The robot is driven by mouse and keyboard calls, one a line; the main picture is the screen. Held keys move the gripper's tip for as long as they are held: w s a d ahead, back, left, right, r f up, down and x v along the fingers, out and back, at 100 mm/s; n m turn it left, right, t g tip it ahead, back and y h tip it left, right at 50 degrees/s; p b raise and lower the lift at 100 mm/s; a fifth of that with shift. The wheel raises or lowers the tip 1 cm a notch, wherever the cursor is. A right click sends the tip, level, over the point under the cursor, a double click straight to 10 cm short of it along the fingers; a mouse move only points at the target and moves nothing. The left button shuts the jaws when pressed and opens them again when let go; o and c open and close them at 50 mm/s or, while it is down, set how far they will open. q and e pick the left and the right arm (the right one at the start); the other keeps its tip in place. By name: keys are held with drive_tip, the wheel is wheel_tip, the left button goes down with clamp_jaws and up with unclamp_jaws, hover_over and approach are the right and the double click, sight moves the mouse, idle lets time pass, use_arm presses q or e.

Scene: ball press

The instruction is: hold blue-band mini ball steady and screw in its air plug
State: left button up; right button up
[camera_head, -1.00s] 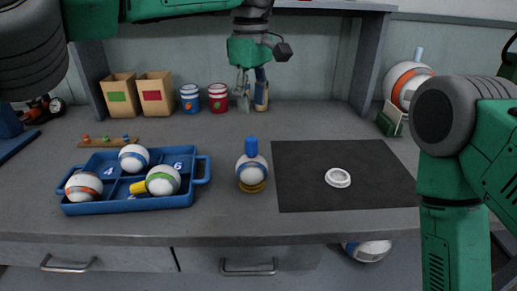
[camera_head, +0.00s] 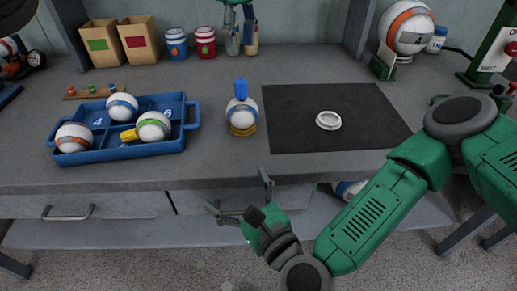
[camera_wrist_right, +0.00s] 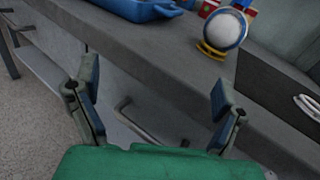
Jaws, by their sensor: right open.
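A white mini ball with a blue band (camera_head: 242,116) sits on a yellow ring (camera_head: 243,131), with a blue upright piece (camera_head: 241,89) on its top. The ball also shows in the right wrist view (camera_wrist_right: 224,30). Another blue-banded ball (camera_head: 122,107) lies in the blue tray. Small coloured plugs, one blue (camera_head: 111,88), stand on a wooden strip.
The blue tray (camera_head: 188,140) also holds orange- and green-banded balls. A black mat (camera_head: 370,110) carries a white ring (camera_head: 328,121). Boxes and cups stand at the back left. A large orange-banded ball (camera_head: 405,30) stands back right. Drawer handles project below the table edge.

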sight(243, 110)
use_arm(q)
drive_tip(key=shift+a, duration=0.2)
use_arm(e)
drive_tip(key=w+d+r+m+t+h, duration=0.1)
drive_tip(key=w+m, duration=0.1)
drive_tip(key=w+d+r+m+h, duration=0.1)
drive_tip(key=w+m+h, duration=0.1)
drive_tip(key=w+d+r+m+t+h, duration=0.1)
drive_tip(key=w+d+m, duration=0.1)
drive_tip(key=w+m, duration=0.1)
drive_tip(key=shift+d+r+t+h, duration=0.1)
drive_tip(key=shift+r+t+h, duration=0.2)
drive_tip(key=shift+r+h, duration=0.1)
drive_tip(key=shift+w, duration=0.35)
drive_tip(key=x, duration=1.3)
drive_tip(key=shift+d, duration=0.1)
